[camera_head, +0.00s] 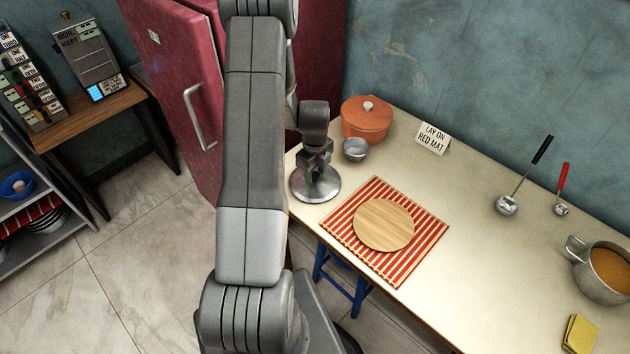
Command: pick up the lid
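A round shiny steel lid (315,188) is at the left end of the table, close to the table's edge. My gripper (318,169) points down over the middle of the lid. Its fingers are small and dark here, and they cover the lid's knob, so I cannot tell whether they are open or closed on it. I also cannot tell whether the lid touches the table. My arm comes down the left-middle of the picture and reaches over to the lid.
A small metal bowl (355,150) and an orange lidded pot (366,124) stand just behind. A round wooden board (383,225) lies on a red-striped mat (342,236). Ladles and an open steel pot (597,284) are right.

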